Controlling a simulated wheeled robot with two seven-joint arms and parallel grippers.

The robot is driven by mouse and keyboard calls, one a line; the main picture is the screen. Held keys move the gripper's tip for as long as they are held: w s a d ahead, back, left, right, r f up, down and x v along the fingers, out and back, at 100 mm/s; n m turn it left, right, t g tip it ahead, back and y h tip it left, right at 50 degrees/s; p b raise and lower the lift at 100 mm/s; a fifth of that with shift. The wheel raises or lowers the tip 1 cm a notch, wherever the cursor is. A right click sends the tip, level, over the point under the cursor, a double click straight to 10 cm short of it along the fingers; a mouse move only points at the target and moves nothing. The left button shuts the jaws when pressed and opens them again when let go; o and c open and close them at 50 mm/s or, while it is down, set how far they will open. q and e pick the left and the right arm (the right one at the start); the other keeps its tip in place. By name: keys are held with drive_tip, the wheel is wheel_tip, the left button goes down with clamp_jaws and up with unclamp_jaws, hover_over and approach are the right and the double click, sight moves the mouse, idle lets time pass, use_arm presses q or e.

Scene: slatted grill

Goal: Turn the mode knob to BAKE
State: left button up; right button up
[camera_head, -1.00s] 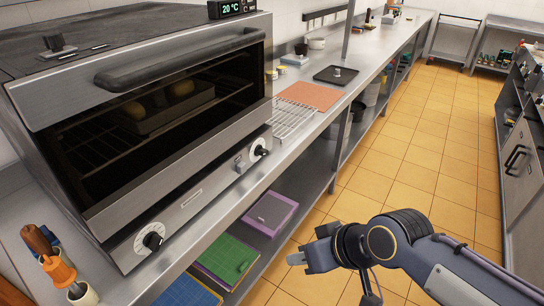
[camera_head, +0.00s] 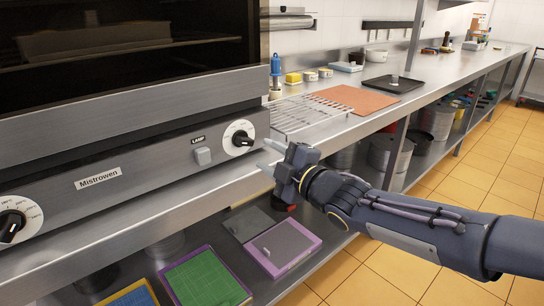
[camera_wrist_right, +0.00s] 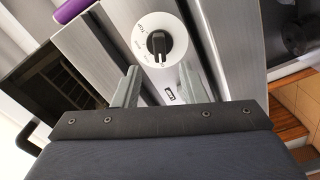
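The knob I take for the mode knob (camera_head: 241,138) is black on a white round dial at the right end of the oven's front panel. Its handle lies roughly sideways in the head view; the dial words are too small to read surely. My right gripper (camera_head: 267,156) is just right of and in front of it, open and empty. In the right wrist view the knob (camera_wrist_right: 158,43) stands ahead of the two spread fingers (camera_wrist_right: 156,82), apart from them. A second knob (camera_head: 12,226) with number marks is at the panel's left. My left gripper is not in view.
A grey lamp switch (camera_head: 203,157) sits just left of the knob. The steel counter edge (camera_head: 190,223) runs below the panel. A wire rack (camera_head: 300,115) and an orange board (camera_head: 355,99) lie to the right. Coloured boards (camera_head: 205,282) are on the shelf below.

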sight(247, 143)
drive_tip(key=x, duration=0.7)
drive_tip(key=shift+w+a, duration=0.15)
drive_tip(key=shift+a, duration=0.1)
clamp_jaws()
